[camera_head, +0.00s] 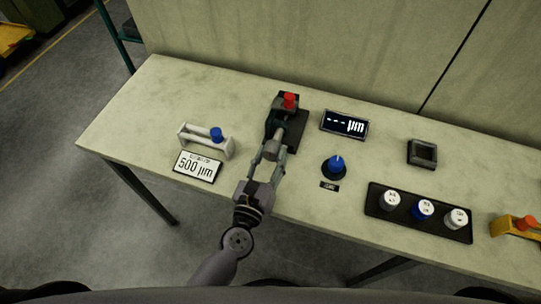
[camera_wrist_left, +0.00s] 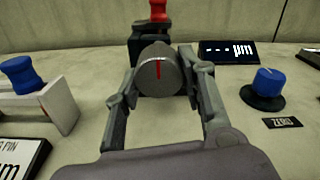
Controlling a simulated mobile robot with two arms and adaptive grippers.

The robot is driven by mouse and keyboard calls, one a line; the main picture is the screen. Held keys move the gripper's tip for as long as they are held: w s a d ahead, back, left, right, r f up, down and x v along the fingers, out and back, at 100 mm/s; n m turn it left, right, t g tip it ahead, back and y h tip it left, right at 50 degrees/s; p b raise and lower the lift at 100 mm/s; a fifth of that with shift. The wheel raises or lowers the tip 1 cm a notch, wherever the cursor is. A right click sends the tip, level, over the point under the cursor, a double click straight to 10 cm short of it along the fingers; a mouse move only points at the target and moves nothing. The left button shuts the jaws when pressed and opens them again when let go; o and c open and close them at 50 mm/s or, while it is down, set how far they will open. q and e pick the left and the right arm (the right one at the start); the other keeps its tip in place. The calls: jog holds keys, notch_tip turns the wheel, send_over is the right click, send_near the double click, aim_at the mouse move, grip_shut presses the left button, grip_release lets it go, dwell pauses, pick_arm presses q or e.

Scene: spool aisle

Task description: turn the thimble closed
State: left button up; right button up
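The thimble (camera_wrist_left: 158,72) is a grey cylinder with a red line on its end face, facing my left wrist camera. It belongs to a dark measuring device with a red knob (camera_head: 289,100) on top, standing on a black base (camera_head: 296,128). My left gripper (camera_head: 271,157) reaches in from the front, with one finger on each side of the thimble. In the left wrist view the fingers (camera_wrist_left: 160,75) lie very close to its sides; whether they press on it cannot be made out. The display (camera_head: 344,125) reads "--- µm". My right gripper is not in view.
Left of the device are a white holder (camera_head: 216,147) with a blue-topped pin and a "500 µm" card (camera_head: 198,168).

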pick_arm(q)
jog(key=c, duration=0.5)
